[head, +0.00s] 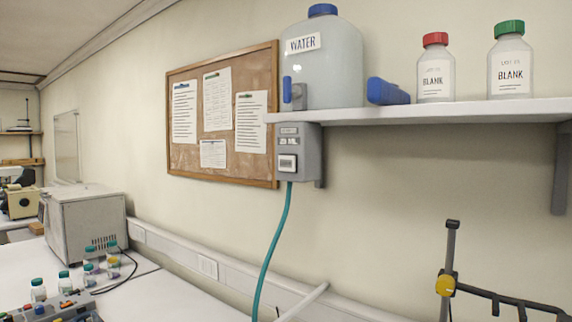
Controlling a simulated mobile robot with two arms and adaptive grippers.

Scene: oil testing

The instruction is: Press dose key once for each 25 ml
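A grey dosing box (298,152) hangs under the front left end of the wall shelf. Its front has a small label reading about "25 ML", too small to read surely, and below it a pale square key (287,163) in a dark frame. A green hose (273,250) runs down from the box and out of the bottom of the view. A large translucent water container (335,68) with a blue cap stands on the shelf above the box. Neither of my grippers shows in the head view, and nothing touches the key.
The white shelf (470,112) also holds a blue object (387,92) and two BLANK bottles, red-capped (435,72) and green-capped (510,65). A dark stand (448,275) with a yellow knob is at lower right. Small vials and a grey appliance (88,220) occupy the left bench.

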